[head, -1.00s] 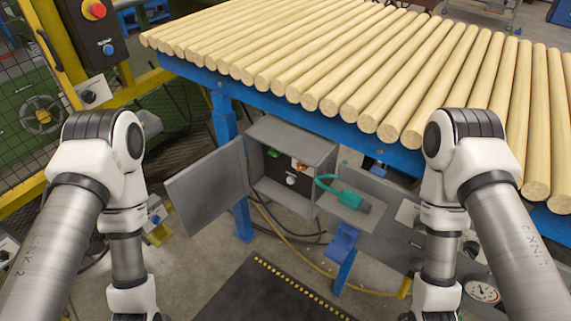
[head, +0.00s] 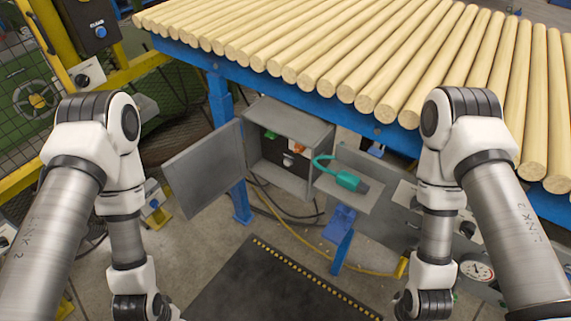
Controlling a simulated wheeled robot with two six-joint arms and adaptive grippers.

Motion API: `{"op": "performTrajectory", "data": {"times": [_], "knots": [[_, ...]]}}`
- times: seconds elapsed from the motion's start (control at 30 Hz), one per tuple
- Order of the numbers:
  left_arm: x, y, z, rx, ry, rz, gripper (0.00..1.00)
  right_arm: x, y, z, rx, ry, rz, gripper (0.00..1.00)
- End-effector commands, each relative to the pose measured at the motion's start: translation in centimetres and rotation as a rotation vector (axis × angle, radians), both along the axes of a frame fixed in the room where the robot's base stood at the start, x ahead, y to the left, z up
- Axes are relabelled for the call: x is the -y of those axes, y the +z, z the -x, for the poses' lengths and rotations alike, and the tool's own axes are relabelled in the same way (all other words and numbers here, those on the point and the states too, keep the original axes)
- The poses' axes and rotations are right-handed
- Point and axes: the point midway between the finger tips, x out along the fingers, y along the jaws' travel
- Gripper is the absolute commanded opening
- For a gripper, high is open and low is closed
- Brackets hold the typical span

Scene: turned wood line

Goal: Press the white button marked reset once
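An open grey cabinet (head: 316,133) stands under the blue roller table, its door (head: 205,172) swung out to the left. Inside is a dark panel with a small white round part (head: 288,160), a green part (head: 270,134) and an orange-red part (head: 299,149). The white part looks like a button, but no marking on it can be read. Both my arms reach down at the left and right sides of the view, apart from the cabinet. Both grippers are below the picture's edge.
Wooden rods (head: 350,45) lie across the blue table frame (head: 250,80). A teal padlock (head: 347,179) lies on a grey shelf right of the cabinet. A control box with a blue button (head: 100,32) is at upper left. A black mat (head: 265,290) covers the floor in front.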

Motion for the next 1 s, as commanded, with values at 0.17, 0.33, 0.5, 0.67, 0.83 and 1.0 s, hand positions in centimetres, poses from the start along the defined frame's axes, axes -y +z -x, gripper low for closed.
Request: {"op": "performTrajectory", "data": {"times": [0.17, 0.33, 0.5, 0.67, 0.83, 1.0], "knots": [[0.00, 0.00, 0.00, 0.000, 0.000, 0.000, 0.62, 0.00, 0.00, 0.00, 0.000, 0.000, 0.000, 0.00], [0.00, 0.00, 0.00, 0.000, 0.000, 0.000, 0.62, 0.00, 0.00, 0.00, 0.000, 0.000, 0.000, 0.00], [0.00, 0.00, 0.00, 0.000, 0.000, 0.000, 0.62, 0.00, 0.00, 0.00, 0.000, 0.000, 0.000, 0.00], [0.00, 0.00, 0.00, 0.000, 0.000, 0.000, 0.62, 0.00, 0.00, 0.00, 0.000, 0.000, 0.000, 0.00], [0.00, 0.00, 0.00, 0.000, 0.000, 0.000, 0.62, 0.00, 0.00, 0.00, 0.000, 0.000, 0.000, 0.00], [0.00, 0.00, 0.00, 0.000, 0.000, 0.000, 0.62, 0.00, 0.00, 0.00, 0.000, 0.000, 0.000, 0.00]]}}
